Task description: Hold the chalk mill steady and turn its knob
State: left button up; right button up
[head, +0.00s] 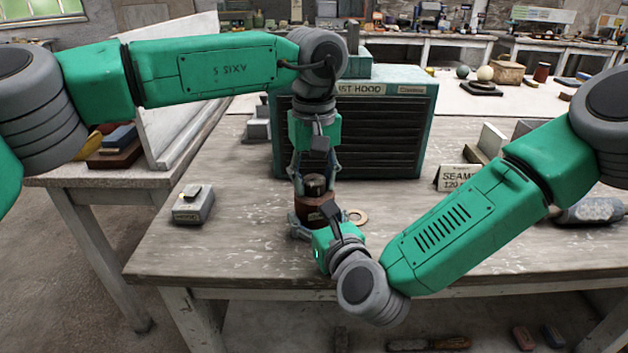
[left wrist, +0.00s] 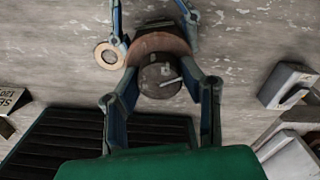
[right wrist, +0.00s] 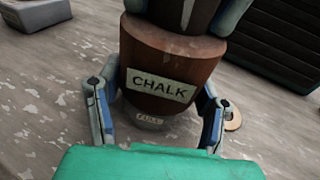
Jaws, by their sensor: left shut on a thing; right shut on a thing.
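The chalk mill (head: 311,207) stands upright on the worn table, a reddish-brown body with a dark knob (left wrist: 160,82) on top. In the right wrist view its body (right wrist: 168,62) has a "CHALK" label, with a paler "FULL" label below. My left gripper (head: 315,182) comes down from above and is shut on the knob, one finger on each side. My right gripper (head: 312,226) is low at the near side, shut on the body. Its fingers partly hide the lower body in the head view.
A pale ring (head: 356,216) lies on the table just right of the mill. A teal dust hood (head: 425,125) with dark slats stands close behind. A small grey box (head: 193,204) is at the left, a "SEAMS" sign (head: 458,178) at the right. The table's front edge is near.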

pick_arm(q)
jog(key=m, duration=0.7)
jog(key=shift+w+a, duration=0.2)
jog(key=m, duration=0.7)
jog(key=shift+d, duration=0.1)
jog(key=shift+s, duration=0.1)
jog(key=o, duration=1.2)
jog(key=shift+c, duration=0.2)
jog(key=shift+d, duration=0.1)
jog(key=shift+s, duration=0.1)
